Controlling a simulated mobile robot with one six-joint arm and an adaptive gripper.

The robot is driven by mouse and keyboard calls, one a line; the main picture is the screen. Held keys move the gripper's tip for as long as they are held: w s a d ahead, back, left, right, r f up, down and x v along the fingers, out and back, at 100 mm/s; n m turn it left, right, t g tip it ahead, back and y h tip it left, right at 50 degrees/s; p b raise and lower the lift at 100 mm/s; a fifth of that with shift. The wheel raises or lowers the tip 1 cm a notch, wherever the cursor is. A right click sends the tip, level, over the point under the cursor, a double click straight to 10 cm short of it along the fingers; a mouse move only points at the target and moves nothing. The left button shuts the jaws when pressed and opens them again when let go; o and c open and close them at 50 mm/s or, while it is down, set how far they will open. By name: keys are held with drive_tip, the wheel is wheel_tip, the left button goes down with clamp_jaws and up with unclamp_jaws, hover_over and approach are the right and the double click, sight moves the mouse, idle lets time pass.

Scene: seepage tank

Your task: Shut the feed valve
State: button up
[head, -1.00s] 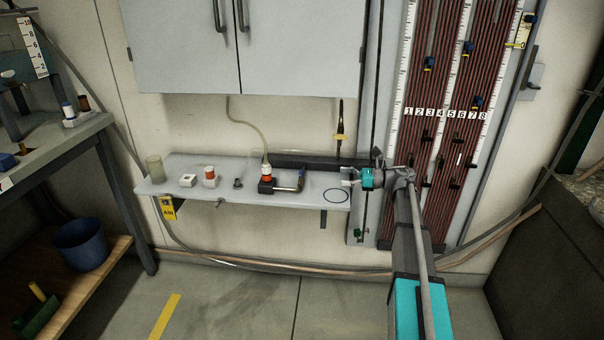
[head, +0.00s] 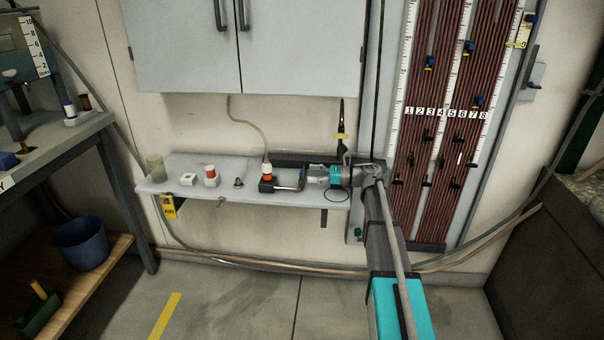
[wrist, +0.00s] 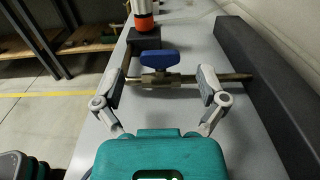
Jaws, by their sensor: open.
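The feed valve has a blue handle (wrist: 158,59) on a brass body (wrist: 160,80) in the wrist view. The handle lies about parallel to the brass pipe (wrist: 225,78), which runs left to right there. My gripper (wrist: 158,84) is open, with one finger on each side of the valve and gaps between the fingers and the handle. In the head view, my gripper (head: 308,177) is low over the shelf at the valve's right, and hides most of the valve.
An orange-and-white bottle (head: 267,171) on a black block (head: 266,186) stands left of the valve on the shelf (head: 220,193). A dark bar runs along the shelf's back. Small containers (head: 211,173) stand further left. A cabinet (head: 245,45) hangs above.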

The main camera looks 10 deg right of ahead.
sight(301, 171)
drive_tip(key=shift+x, duration=1.7)
drive_tip(key=c, duration=1.2)
drive_tip(key=shift+o, duration=0.2)
